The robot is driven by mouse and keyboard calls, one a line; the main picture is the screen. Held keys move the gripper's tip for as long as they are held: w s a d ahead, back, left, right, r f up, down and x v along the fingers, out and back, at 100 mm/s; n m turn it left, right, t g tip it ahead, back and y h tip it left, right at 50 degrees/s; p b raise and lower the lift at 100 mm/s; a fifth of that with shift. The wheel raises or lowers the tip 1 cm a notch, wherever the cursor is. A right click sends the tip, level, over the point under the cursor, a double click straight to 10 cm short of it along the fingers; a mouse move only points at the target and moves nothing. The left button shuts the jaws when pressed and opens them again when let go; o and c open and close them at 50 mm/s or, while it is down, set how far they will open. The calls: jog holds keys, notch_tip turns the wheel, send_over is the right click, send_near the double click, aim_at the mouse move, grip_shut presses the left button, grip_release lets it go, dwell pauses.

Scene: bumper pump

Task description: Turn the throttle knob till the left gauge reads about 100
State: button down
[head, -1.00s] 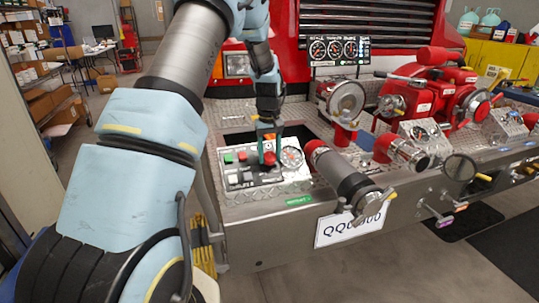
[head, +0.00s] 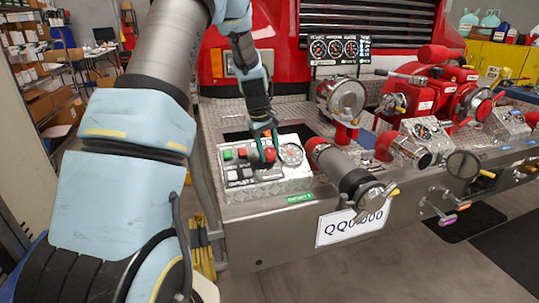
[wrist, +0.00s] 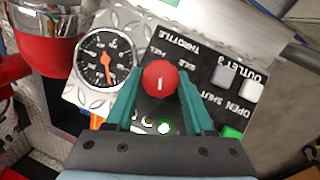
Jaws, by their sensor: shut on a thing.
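The red throttle knob (wrist: 158,84) sits on the black control panel in the wrist view, with a white line on its top. It also shows in the head view (head: 269,155). My gripper (wrist: 158,92) has its two teal fingers on either side of the knob and is shut on it. My gripper also shows in the head view (head: 266,148), reaching down to the panel. The left gauge (head: 318,48) is the leftmost round dial in the row on the truck's upper board. Its reading is too small to make out.
A round dial (wrist: 109,60) sits beside the knob on the panel, with a red needle. White, grey and green buttons (wrist: 224,77) lie on the other side. A large red-and-grey pipe (head: 345,178) stands close right of the panel in the head view.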

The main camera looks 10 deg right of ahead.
jog(key=shift+c, duration=1.4)
grip_release()
jog(key=shift+r, duration=0.1)
jog(key=b+v, duration=0.1)
jog(key=v, duration=0.9)
jog(key=shift+r+b, duration=0.3)
jog(key=shift+b, duration=0.1)
jog(key=shift+a, duration=0.15)
